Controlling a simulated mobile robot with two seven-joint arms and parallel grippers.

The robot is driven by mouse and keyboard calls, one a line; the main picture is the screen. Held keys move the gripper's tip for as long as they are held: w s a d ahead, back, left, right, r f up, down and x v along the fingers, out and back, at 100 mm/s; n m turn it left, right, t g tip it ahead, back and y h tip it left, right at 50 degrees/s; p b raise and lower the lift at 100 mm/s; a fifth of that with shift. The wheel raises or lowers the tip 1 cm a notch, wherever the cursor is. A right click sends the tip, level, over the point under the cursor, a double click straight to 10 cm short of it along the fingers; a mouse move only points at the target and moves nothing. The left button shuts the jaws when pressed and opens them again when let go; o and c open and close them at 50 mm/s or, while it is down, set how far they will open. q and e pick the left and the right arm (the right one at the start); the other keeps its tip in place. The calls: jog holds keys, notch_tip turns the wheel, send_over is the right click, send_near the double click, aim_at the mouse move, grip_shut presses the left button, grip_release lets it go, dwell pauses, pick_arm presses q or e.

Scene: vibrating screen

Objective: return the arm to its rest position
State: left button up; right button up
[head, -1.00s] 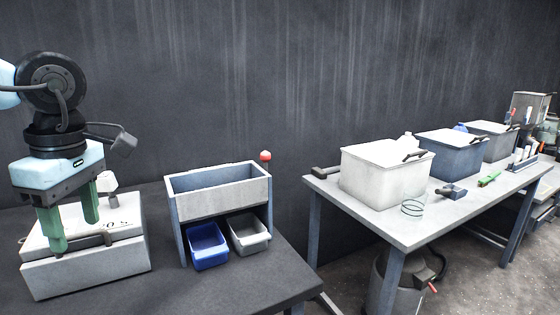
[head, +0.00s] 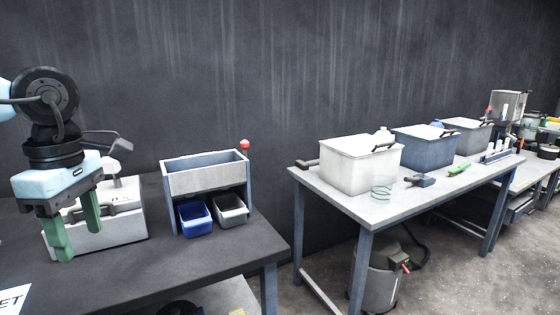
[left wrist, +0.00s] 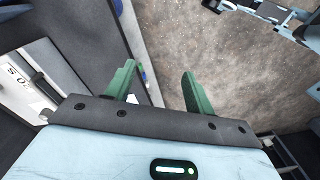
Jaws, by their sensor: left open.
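My left gripper (head: 77,232) hangs at the left of the head view, its two green fingers pointing down, apart and with nothing between them. It is in front of a grey-white lidded box (head: 125,222) on the dark table and hides part of it. In the left wrist view the green fingers (left wrist: 158,90) are spread, with the table edge and bare floor behind them. My right gripper is in neither view.
On the dark table (head: 190,265) stands a grey hopper frame (head: 205,178) with a blue bin (head: 195,218) and a grey bin (head: 230,209) under it. A second table (head: 385,208) to the right carries several lidded boxes. A gap of floor separates the tables.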

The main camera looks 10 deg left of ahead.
pick_arm(q)
jog(key=s+f+n+t+h+p, duration=0.2)
jog(key=f+n+t+h, duration=0.15)
jog(key=f+n, duration=0.55)
jog(key=s+a+f+n+t+h+p, duration=0.1)
jog(key=f+n+t+h+p, duration=0.15)
jog(key=f+n+t, duration=0.45)
jog(key=s+f+n+t+h+p, duration=0.2)
jog(key=f+n+h, duration=0.1)
jog(key=f+n, duration=0.75)
jog(key=s+d+f+n+y+p, duration=0.2)
jog(key=s+d+f+n+y, duration=0.4)
jog(key=s+f+n, duration=0.7)
jog(key=s+d+f+n+g+p, duration=0.1)
jog(key=s+d+f+n+g, duration=0.1)
jog(key=s+d+n, duration=0.5)
jog(key=d+n+g, duration=0.1)
jog(key=d+n, duration=0.2)
jog(key=d, duration=0.1)
jog(key=shift+f+y+p, duration=0.2)
jog(key=shift+y+p, duration=0.2)
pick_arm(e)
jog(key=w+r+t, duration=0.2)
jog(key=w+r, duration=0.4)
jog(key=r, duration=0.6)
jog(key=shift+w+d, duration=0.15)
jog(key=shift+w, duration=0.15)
pick_arm(q)
jog(key=shift+g, duration=0.25)
